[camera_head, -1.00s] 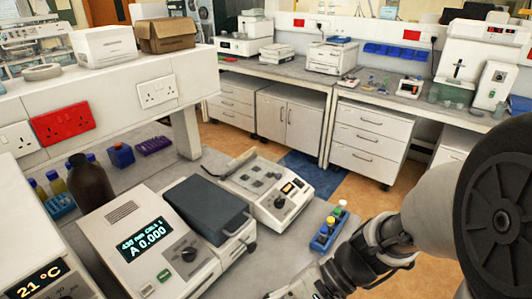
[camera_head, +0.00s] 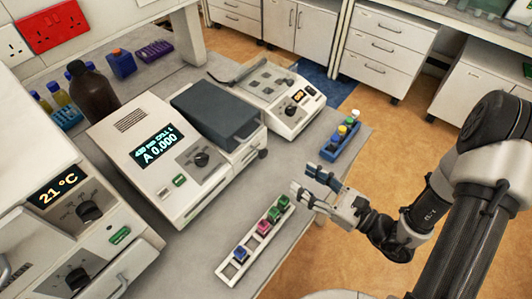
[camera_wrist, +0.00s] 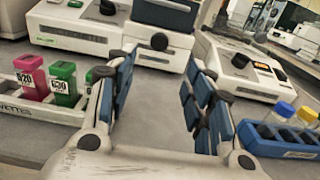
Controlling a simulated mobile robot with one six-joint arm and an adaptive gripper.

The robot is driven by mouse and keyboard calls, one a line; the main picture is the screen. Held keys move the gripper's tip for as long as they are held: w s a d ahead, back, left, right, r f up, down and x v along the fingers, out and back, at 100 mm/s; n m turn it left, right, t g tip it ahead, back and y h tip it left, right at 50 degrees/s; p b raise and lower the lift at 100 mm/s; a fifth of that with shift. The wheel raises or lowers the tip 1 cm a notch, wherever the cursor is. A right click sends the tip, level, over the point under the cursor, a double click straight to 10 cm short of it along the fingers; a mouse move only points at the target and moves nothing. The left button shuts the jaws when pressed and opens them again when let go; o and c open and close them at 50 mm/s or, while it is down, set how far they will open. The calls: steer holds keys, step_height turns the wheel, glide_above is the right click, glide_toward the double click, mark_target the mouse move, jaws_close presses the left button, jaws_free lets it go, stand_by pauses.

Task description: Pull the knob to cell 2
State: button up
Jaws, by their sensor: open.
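The grey spectrophotometer (camera_head: 130,135) stands on the bench with its display lit, reading A 0.000 under a line that seems to say 430 nm CELL 1. A small round black knob (camera_head: 262,153) sticks out low at the front of its dark-lidded sample compartment (camera_head: 215,112). In the wrist view this knob (camera_wrist: 160,41) shows just beyond my fingers. A black dial (camera_head: 202,159) sits on the instrument's front panel. My gripper (camera_head: 311,184) is open and empty, to the right of the knob and apart from it.
A white rack (camera_head: 262,242) with blue, pink and green cuvette-like holders lies in front of the instrument. A blue rack (camera_head: 340,140) with capped vials stands near the bench edge. Another instrument (camera_head: 285,105) is behind. A 21 °C unit (camera_head: 65,215) stands left.

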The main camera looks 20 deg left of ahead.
mark_target(265, 155)
steer(key=b+x, duration=0.2)
steer(key=x, duration=1.2)
steer(key=shift+a, duration=0.3)
steer(key=shift+c, duration=0.4)
jaws_close()
